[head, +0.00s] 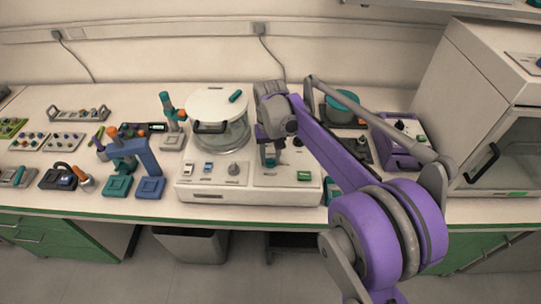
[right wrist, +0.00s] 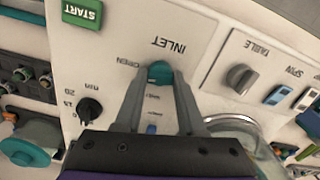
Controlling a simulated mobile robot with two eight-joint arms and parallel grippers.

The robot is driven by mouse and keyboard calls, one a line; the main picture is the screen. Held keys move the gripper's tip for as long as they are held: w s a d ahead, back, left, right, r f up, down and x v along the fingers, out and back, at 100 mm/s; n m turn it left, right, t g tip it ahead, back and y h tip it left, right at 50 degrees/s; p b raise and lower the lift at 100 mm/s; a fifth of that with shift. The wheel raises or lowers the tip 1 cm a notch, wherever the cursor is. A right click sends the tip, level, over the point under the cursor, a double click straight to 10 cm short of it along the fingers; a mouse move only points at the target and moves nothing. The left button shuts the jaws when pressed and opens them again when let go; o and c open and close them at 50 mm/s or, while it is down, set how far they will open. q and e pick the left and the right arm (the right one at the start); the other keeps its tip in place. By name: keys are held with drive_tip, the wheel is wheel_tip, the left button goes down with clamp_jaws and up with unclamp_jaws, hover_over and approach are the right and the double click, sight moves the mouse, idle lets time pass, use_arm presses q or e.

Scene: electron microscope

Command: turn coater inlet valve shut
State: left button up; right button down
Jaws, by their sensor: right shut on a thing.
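The coater (head: 205,196) is a white bench unit with a round glass chamber at its back left. Its inlet valve is a small teal knob (right wrist: 160,72) by the upside-down word INLET in the right wrist view. The word OPEN is at the knob's left in that view; a smaller label is partly visible between my fingers. My right gripper (head: 270,158) points down at the panel's right half and is shut on the knob, one finger on each side (right wrist: 161,82). The knob's pointing direction is hard to tell. My left gripper is not in view.
Near the knob are a green START button (right wrist: 82,12), a black timer knob (right wrist: 88,108) and a grey TABLE knob (right wrist: 240,78). The glass chamber (head: 232,135) stands just left of my gripper. A purple device (head: 398,150) is at the right; stands and trays fill the left.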

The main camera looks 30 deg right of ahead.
sight(270, 159)
drive_tip(key=n, duration=0.3)
drive_tip(key=shift+n+p, duration=0.4)
drive_tip(key=n, duration=0.4)
drive_tip(key=shift+n+p, duration=0.3)
drive_tip(key=shift+p, duration=0.05)
drive_tip(key=n, duration=0.3)
drive_tip(key=shift+n+p, duration=0.4)
drive_tip(key=shift+n, duration=1.6)
drive_tip(key=c, duration=0.5)
unclamp_jaws()
wheel_tip(270, 159, up, 11)
drive_tip(key=shift+p, duration=0.45)
